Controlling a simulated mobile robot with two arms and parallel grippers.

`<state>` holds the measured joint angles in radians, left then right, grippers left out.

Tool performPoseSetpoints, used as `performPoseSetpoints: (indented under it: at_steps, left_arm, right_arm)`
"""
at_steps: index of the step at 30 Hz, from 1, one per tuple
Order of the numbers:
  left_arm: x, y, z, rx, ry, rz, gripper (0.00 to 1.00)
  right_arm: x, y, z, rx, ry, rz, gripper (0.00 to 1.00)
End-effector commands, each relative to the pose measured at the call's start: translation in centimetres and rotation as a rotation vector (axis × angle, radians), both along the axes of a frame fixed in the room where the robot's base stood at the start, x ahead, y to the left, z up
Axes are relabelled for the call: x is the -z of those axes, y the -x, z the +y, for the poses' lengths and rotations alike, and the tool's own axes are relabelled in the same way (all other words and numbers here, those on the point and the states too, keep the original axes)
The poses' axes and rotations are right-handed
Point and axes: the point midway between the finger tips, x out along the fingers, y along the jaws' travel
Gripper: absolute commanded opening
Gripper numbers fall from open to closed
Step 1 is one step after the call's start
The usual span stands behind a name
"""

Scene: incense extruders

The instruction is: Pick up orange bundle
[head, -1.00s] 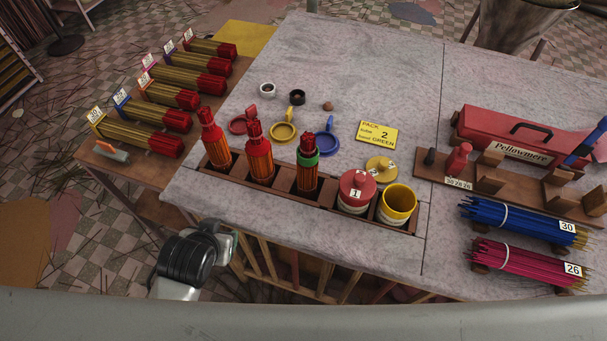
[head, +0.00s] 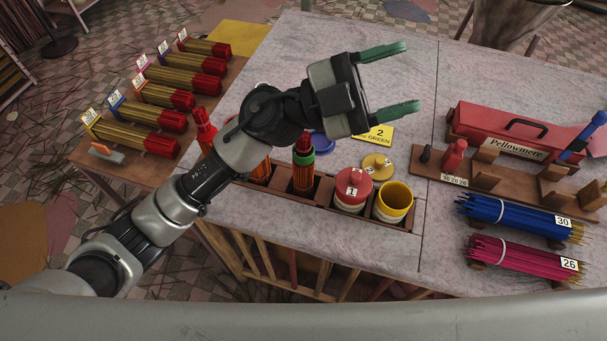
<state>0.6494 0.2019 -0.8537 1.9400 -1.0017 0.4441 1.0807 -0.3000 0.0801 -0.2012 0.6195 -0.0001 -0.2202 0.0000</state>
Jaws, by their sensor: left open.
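I cannot tell which is meant. My left gripper (head: 411,77) is open and empty, above the table, right of and beyond the rack. Its green fingers point right and do not touch any bundle. My right gripper is not in view.
A red pot (head: 352,189) and yellow cup (head: 395,201) fill the rack's right end. Blue (head: 515,217) and magenta (head: 515,255) bundles lie at right, near a red toolbox (head: 520,130). Several red-ended bundles (head: 150,112) lie on the left table. The table's back middle is clear.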

Motion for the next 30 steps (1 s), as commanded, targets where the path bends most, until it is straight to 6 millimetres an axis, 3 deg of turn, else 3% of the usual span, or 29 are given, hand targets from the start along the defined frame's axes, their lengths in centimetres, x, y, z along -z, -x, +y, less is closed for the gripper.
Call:
performPoseSetpoints:
  at_steps: [3, 7, 12, 16, 19, 23, 30]
  left_arm:
    - [2.7, 2.2, -2.4, 0.216, -0.316, -0.179, 0.61]
    - [7.2, 2.1, -2.1, 0.358, -0.746, -0.303, 0.61]
    - [11.3, -2.3, 2.5, 0.351, -1.364, -0.352, 0.61]
    - [11.5, -6.0, 6.9, 0.238, -1.733, -0.318, 0.61]
    - [10.8, -7.8, 9.3, 0.153, -1.905, -0.283, 0.61]
    - [10.7, -8.7, 10.7, 0.102, -1.999, -0.254, 0.61]
    - [14.1, -8.6, 10.8, 0.103, -2.005, -0.252, 0.61]
  right_arm:
    - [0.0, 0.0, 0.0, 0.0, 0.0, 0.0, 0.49]
    - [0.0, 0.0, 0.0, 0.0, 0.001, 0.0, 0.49]
    - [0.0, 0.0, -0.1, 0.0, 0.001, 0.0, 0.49]
    - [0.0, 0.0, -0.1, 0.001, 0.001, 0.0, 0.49]
    - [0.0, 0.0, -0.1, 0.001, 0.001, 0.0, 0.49]
    - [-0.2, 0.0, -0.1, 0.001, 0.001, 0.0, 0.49]
    - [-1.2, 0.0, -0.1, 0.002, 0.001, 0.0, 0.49]
